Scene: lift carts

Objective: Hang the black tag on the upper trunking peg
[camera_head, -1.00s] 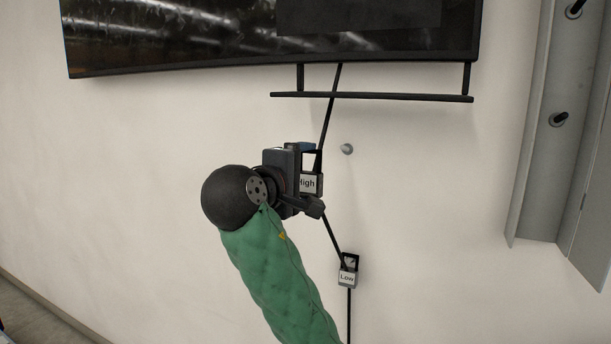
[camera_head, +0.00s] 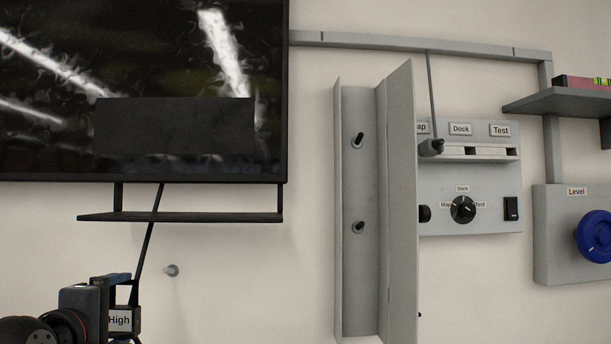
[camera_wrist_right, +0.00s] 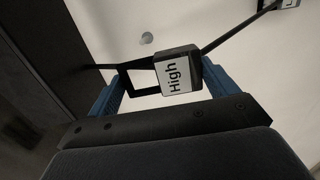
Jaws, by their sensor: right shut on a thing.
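The black tag (camera_head: 119,320) with a white "High" label is at the lower left of the head view, on a dark strap. My right gripper (camera_head: 108,300) is shut on it. In the right wrist view the tag (camera_wrist_right: 176,72) sits between the blue fingers of my right gripper (camera_wrist_right: 160,88). The open grey trunking (camera_head: 362,280) stands on the wall right of the screen. It has an upper peg (camera_head: 357,140) and a lower peg (camera_head: 358,227), both dark and bare. The tag is left of and below both pegs. My left gripper is out of view.
A round wall knob (camera_head: 171,270) is above and right of the tag. The screen (camera_head: 270,90) and its bar (camera_head: 180,217) are above. The trunking's right wall (camera_head: 400,200) projects outward. A panel (camera_head: 490,222) with a dial is farther right.

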